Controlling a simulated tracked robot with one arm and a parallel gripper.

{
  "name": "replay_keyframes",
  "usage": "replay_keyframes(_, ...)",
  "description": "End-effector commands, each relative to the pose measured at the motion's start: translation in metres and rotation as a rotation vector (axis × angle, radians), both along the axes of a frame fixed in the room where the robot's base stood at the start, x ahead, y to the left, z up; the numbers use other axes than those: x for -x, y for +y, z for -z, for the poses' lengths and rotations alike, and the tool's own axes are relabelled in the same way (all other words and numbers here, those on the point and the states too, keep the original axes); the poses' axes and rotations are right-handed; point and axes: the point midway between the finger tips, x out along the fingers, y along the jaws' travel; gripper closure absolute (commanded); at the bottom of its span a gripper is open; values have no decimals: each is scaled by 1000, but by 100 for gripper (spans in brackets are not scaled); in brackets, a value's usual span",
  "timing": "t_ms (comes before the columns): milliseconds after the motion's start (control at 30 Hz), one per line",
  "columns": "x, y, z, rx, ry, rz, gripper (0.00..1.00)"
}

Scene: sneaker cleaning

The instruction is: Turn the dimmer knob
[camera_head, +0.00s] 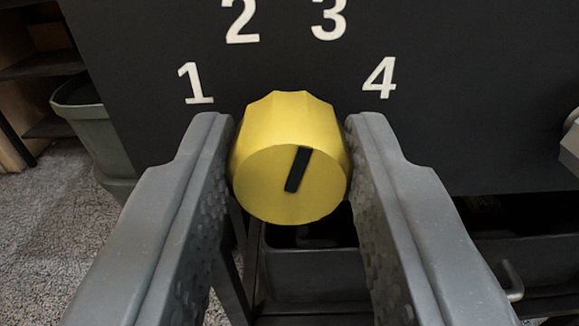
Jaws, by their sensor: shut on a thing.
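The yellow dimmer knob (283,150) sits on a dark panel (480,90) in the middle of the view. A black mark on its face tilts a little to the right at the top, roughly toward the white number 3 (329,18). The white numbers 1 (195,83), 2 (241,21) and 4 (380,78) also stand in an arc above the knob. My gripper (289,150) has one grey finger on each side of the knob and is shut on it.
A grey bin (85,110) stands at the left behind the panel, near wooden shelves (40,68). Dark drawers or trays (310,270) lie below the panel. Grey speckled carpet (50,230) shows at the lower left. A grey part (571,145) juts in at the right edge.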

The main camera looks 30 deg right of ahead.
Motion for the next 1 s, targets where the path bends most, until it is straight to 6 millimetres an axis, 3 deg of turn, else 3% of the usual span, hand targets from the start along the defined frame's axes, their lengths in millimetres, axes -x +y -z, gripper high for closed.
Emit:
replay_keyframes(733, -1, 2, 0, -85, -54, -5, 93)
replay_keyframes(767, -1, 2, 0, -85, -54, -5, 67)
replay_keyframes(833, -1, 1, 0, -85, -54, -4, 48)
replay_keyframes(1000, 0, 1, 0, -86, -54, -2, 48)
